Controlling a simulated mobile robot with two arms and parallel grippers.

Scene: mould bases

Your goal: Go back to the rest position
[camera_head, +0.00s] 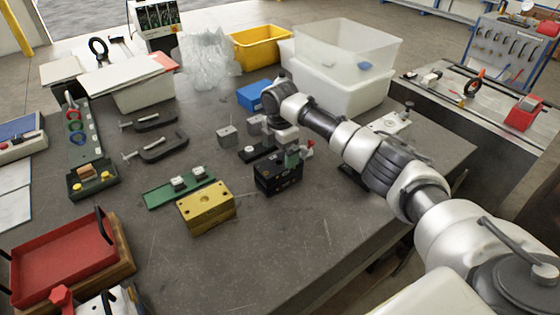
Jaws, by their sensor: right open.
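My right gripper (285,137) points down over the middle of the table, just behind the black mould base (278,177). It is open, and its fingertips are partly hidden; I cannot tell whether they touch anything. The black mould base has a greenish piece (292,158) at its top, with a small red part beside it. A gold mould base (206,208) with holes sits to its left. Behind the gold base lies a green plate (165,195) with small pale blocks on it. My left gripper is not in view.
A grey block (227,134) and a blue box (255,95) stand near my right gripper. White bins (345,93) and a yellow bin (262,48) are at the back. Black clamps (160,150) and a red tray (62,262) are on the left. The front middle of the table is clear.

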